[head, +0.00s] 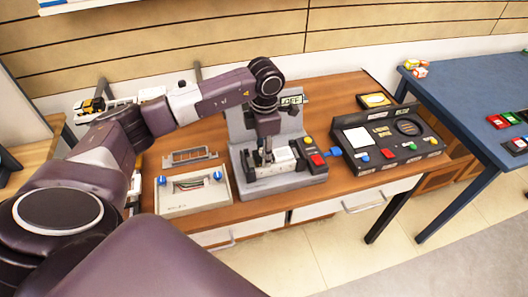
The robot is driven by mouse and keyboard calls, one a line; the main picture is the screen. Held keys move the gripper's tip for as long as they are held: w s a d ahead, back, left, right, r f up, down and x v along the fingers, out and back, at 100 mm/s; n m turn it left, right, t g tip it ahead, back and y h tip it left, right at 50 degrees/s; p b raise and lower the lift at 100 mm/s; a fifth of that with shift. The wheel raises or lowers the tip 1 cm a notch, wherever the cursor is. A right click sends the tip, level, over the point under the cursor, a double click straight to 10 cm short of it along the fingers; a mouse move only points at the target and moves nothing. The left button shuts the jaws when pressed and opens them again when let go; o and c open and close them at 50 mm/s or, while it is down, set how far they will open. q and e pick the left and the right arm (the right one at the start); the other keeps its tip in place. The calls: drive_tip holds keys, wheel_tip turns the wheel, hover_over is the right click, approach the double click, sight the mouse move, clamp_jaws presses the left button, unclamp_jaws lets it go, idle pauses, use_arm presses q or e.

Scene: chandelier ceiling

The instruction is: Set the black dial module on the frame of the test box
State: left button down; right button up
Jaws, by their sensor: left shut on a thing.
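My left gripper (265,157) points down over the base of a grey upright fixture (289,123) on the wooden bench. It is shut on a small dark part, seemingly the black dial module (257,170), low at the fixture's base. The fingers and fixture crowd the view, so I cannot tell whether the module touches the base. Left of it lies a shallow pale box (172,203) with two blue knobs and wires inside, seemingly the test box. I cannot make out its frame for certain. My right gripper is out of view.
A grey slotted plate (190,156) lies behind the pale box. A black console (408,158) with buttons stands right of the fixture. A blue table (465,95) at right carries small coloured modules (497,121).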

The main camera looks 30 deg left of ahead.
use_arm(q)
drive_tip(key=shift+f, duration=0.1)
idle(0.6)
drive_tip(key=c, duration=1.3)
unclamp_jaws()
drive_tip(key=shift+r+p, duration=1.55)
drive_tip(key=shift+r, duration=1.5)
